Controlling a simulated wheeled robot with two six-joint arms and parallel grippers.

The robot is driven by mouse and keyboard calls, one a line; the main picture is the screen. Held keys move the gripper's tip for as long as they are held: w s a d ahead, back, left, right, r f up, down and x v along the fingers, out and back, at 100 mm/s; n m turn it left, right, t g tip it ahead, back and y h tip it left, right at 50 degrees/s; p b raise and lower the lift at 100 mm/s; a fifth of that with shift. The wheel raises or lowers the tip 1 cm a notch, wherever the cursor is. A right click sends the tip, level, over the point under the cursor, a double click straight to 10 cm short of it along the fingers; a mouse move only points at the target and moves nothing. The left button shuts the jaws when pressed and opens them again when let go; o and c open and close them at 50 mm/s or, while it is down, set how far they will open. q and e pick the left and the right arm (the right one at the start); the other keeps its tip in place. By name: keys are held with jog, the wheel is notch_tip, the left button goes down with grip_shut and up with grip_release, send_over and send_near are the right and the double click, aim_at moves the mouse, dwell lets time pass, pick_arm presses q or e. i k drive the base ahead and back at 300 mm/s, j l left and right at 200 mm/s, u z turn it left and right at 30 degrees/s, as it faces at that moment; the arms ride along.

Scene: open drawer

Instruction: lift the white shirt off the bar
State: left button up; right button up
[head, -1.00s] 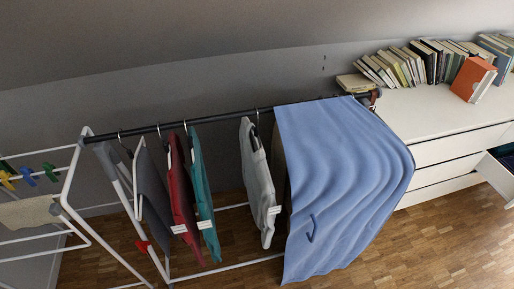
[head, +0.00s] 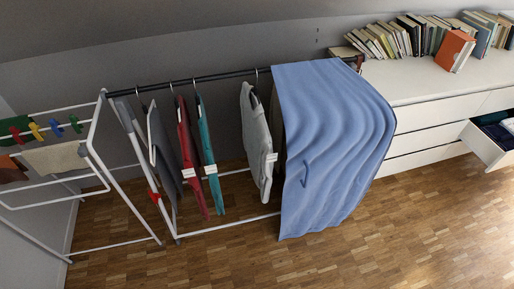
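Folded shirts hang from a dark bar (head: 220,75) in the head view. The palest one, a whitish-grey shirt (head: 256,145), hangs on a hanger just left of a large blue cloth, with a small white tag at its right edge. To its left hang a teal shirt (head: 209,160), a red shirt (head: 187,150) and a dark grey shirt (head: 162,145). Neither of my grippers shows in this view.
The blue cloth (head: 330,140) drapes over the bar's right part. A drying rack (head: 92,125) with pegs stands at left. A white dresser (head: 440,85) with books and an open drawer (head: 488,146) is at right. The wooden floor (head: 350,250) in front is clear.

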aim_at(257, 140)
jog(key=i+l+u, duration=0.3)
jog(key=i+l, duration=0.3)
jog(key=i, duration=0.15)
